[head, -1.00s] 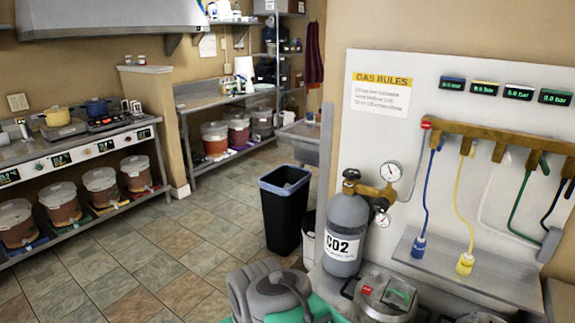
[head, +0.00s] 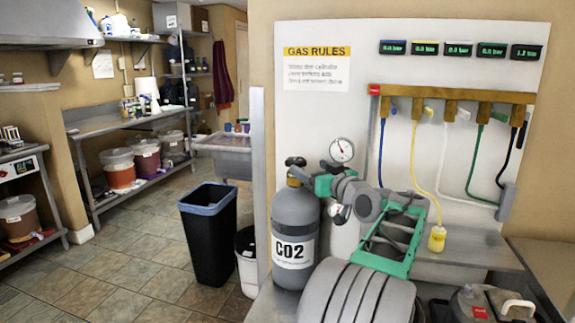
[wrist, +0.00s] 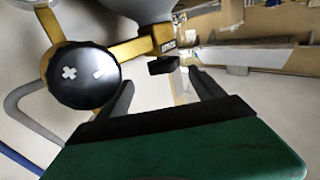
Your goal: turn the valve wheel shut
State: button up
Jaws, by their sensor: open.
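The black valve wheel (head: 295,161) sits on top of the grey CO2 cylinder (head: 294,215) in the head view. In the wrist view the small black wheel (wrist: 163,65) shows edge-on at the end of a brass fitting. My gripper (wrist: 160,78) is open, with one dark finger on each side of the wheel's line; I see no clear contact. In the head view my green gripper (head: 308,177) reaches the cylinder top from the right and partly hides the brass fitting. A round black knob (wrist: 80,75) with plus and minus marks is left of the fingers.
A pressure gauge (head: 341,150) stands just behind my gripper. Coloured hoses hang from a brass manifold (head: 450,95) on the white panel. A dark bin (head: 208,240) stands on the floor left of the cylinder. Tiled floor is clear further left.

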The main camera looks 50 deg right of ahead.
aim_at(291, 159)
jog(key=x, duration=0.7)
jog(key=p+x, duration=0.1)
jog(key=x, duration=0.3)
jog(key=shift+w+a, duration=0.2)
jog(key=shift+a, duration=0.2)
jog(key=shift+c, duration=0.3)
jog(key=c, duration=1.3)
